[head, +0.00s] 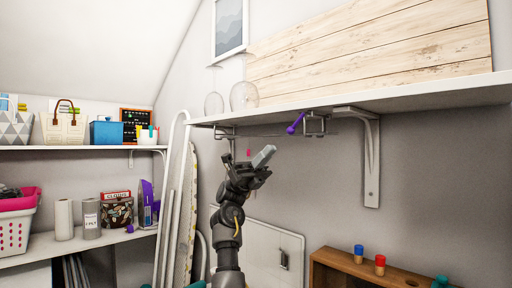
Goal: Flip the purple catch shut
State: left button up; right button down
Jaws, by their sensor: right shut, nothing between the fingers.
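The purple catch (296,123) is on the wire rack (270,134) under the white wall shelf, beside the rack's right metal bracket. It is tilted, with its round knob at the lower left and its stem running up to the right. My right gripper (264,157) is below and to the left of the catch, apart from it in the picture. Its fingers are shut and hold nothing, pointing up and to the right. My left gripper is out of view.
The white shelf (400,97) overhead carries a wooden board (370,50) and clear glasses (243,96). A white support bracket (371,160) hangs to the right. A wooden box (345,262) with coloured pegs is at lower right. Stocked shelves are left.

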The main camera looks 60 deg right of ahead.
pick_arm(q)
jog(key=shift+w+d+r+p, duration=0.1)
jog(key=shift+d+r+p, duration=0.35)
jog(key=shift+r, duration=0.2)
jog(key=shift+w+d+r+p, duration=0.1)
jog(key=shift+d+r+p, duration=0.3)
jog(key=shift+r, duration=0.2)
pick_arm(e)
jog(key=shift+w+d, duration=0.25)
jog(key=shift+w, duration=0.8)
jog(key=shift+w+d, duration=0.2)
jog(key=shift+w, duration=0.8)
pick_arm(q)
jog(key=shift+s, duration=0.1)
pick_arm(e)
jog(key=shift+w, duration=0.1)
